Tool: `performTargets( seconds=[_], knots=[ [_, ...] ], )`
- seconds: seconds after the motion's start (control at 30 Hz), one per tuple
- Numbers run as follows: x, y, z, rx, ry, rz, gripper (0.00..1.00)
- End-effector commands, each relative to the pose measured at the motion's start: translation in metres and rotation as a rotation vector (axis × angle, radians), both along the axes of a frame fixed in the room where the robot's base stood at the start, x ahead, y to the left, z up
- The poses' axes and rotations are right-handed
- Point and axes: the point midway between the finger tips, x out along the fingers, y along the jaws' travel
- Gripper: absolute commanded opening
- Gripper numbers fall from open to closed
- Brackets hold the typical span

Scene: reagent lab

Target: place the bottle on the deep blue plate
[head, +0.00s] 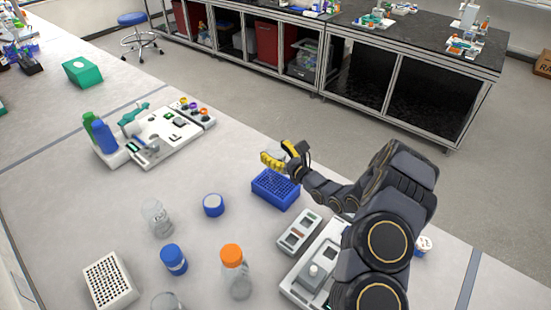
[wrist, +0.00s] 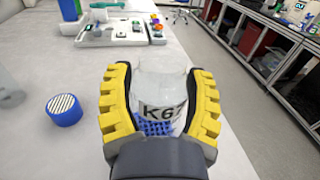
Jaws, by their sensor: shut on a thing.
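My gripper (head: 282,154) is shut on a clear bottle (wrist: 160,84) with black lettering that reads roughly "K6". The bottle stands between the two yellow-padded fingers in the wrist view (wrist: 160,105). In the head view the fingers mostly hide it. The deep blue plate (head: 272,201) is a block with a grid of holes, on the bench just below and in front of my gripper. Its blue grid shows through the lower part of the bottle in the wrist view. I cannot tell whether the bottle touches the plate.
A round blue-rimmed container (head: 213,205) stands left of the plate. A grey device (head: 299,232) lies close in front. An orange-capped bottle (head: 235,270), a blue-capped bottle (head: 174,260) and a white rack (head: 109,281) stand nearer. The bench left of the plate is partly clear.

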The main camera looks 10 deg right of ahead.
Motion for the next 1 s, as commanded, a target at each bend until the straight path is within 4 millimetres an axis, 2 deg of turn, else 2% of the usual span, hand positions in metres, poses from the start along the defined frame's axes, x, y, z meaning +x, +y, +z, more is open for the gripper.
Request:
performTargets(
  seconds=[0.1,0.17,0.53,0.57,0.6,0.63,1.0],
  knots=[
    [-0.001,0.0,-0.018,0.0,0.004,0.001,0.25],
    [-0.001,0.001,-0.023,0.001,0.002,0.001,0.25],
    [0.0,0.001,-0.026,0.002,0.0,0.001,0.25],
    [0.0,0.0,-0.026,0.002,0.0,0.0,0.67],
    [0.0,0.0,-0.025,0.003,-0.001,0.0,0.83],
    [0.0,0.0,-0.025,0.002,0.0,0.0,0.88],
    [0.0,0.0,-0.023,0.001,0.0,0.001,0.88]
  ],
)
